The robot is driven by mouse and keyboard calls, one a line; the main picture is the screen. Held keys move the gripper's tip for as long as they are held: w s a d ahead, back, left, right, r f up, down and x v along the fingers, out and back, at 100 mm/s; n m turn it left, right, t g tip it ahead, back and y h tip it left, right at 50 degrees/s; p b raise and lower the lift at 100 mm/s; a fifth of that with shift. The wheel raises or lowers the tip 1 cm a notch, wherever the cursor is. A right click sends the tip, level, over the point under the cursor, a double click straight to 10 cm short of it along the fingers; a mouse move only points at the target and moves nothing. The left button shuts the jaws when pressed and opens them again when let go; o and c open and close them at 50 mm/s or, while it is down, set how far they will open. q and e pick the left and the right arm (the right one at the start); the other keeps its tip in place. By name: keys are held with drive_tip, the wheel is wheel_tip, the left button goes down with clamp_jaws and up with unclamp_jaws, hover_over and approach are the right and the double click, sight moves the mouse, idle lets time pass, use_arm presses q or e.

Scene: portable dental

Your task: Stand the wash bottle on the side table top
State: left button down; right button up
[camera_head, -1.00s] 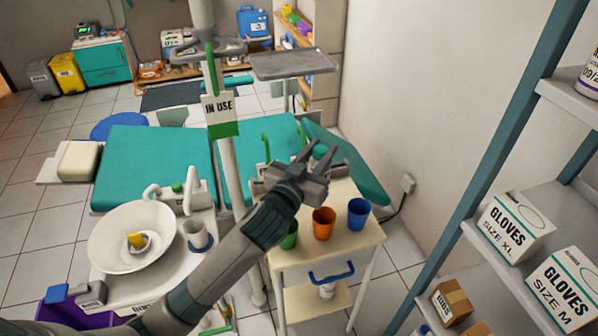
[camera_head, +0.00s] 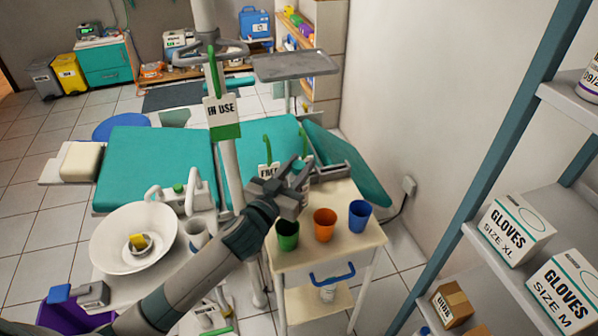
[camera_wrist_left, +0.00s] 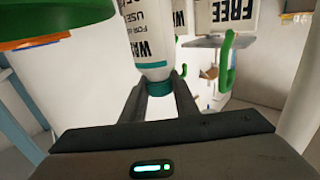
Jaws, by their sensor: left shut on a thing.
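The wash bottle is white with a teal cap and a printed label; it shows best in the left wrist view (camera_wrist_left: 152,40). My left gripper (camera_head: 302,168) is at the back of the side table top (camera_head: 333,196), beyond the cups. In the left wrist view its two fingers (camera_wrist_left: 160,90) are shut on the bottle at the teal cap. In the head view the gripper hides most of the bottle, and I cannot tell whether its base touches the table. My right gripper is not in view.
A green cup (camera_head: 287,236), an orange cup (camera_head: 324,226) and a blue cup (camera_head: 359,216) stand on the side table. A pole with an "IN USE" tag (camera_head: 222,108) is left of the gripper. A shelf with glove boxes (camera_head: 516,228) is at the right.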

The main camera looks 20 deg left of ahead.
use_arm(q)
drive_tip(key=shift+f, duration=0.9)
drive_tip(key=c, duration=1.4)
unclamp_jaws()
drive_tip(key=shift+o, duration=0.2)
drive_tip(key=shift+s, duration=0.15)
